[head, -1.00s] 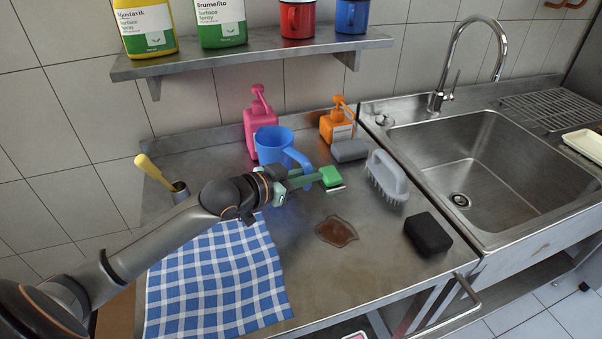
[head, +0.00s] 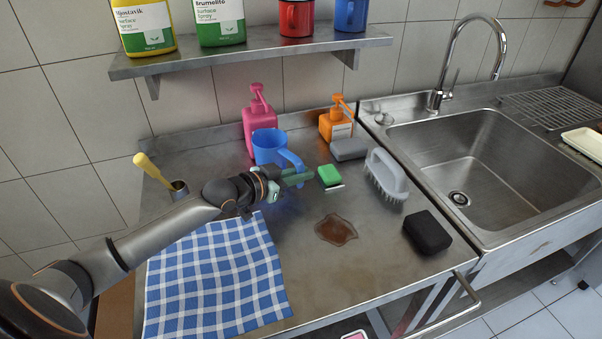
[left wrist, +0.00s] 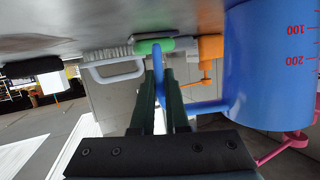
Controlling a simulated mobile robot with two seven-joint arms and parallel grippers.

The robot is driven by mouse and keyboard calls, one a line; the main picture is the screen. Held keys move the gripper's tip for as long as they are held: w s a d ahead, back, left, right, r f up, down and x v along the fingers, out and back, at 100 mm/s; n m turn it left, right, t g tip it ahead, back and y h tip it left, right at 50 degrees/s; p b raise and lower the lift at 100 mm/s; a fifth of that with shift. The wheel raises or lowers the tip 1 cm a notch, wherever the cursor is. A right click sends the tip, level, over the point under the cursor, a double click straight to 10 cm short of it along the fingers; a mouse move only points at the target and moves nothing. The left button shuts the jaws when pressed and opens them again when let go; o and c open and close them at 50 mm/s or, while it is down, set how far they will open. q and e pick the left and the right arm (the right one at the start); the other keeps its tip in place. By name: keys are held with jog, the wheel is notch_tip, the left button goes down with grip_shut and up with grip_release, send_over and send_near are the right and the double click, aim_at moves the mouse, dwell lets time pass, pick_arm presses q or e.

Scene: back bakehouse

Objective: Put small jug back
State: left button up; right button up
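The small jug is a blue measuring jug (head: 267,146) with red markings, standing upright on the steel worktop in front of the pink pump bottle. In the left wrist view, which is upside down, the jug (left wrist: 275,75) fills the right side. Its handle runs between the two fingers of my left gripper (left wrist: 160,85). In the head view my left gripper (head: 292,179) is at the handle, on the jug's near side. The fingers lie close against the handle and look shut on it. My right gripper is not in view.
Pink (head: 259,118) and orange (head: 337,120) pump bottles stand behind. A green sponge (head: 329,175), grey brush (head: 385,175) and black sponge (head: 428,232) lie to the right. A brown spill (head: 336,230) and checked cloth (head: 215,280) are in front. A shelf (head: 250,58) with a red and a blue mug hangs above.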

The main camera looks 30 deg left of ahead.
pick_arm(q)
jog(key=o, duration=0.5)
jog(key=shift+c, duration=0.2)
jog(key=shift+r, duration=0.15)
jog(key=p+v, duration=0.1)
jog(key=v, duration=1)
jog(key=shift+s+a+r, duration=0.15)
jog(key=shift+s, duration=0.3)
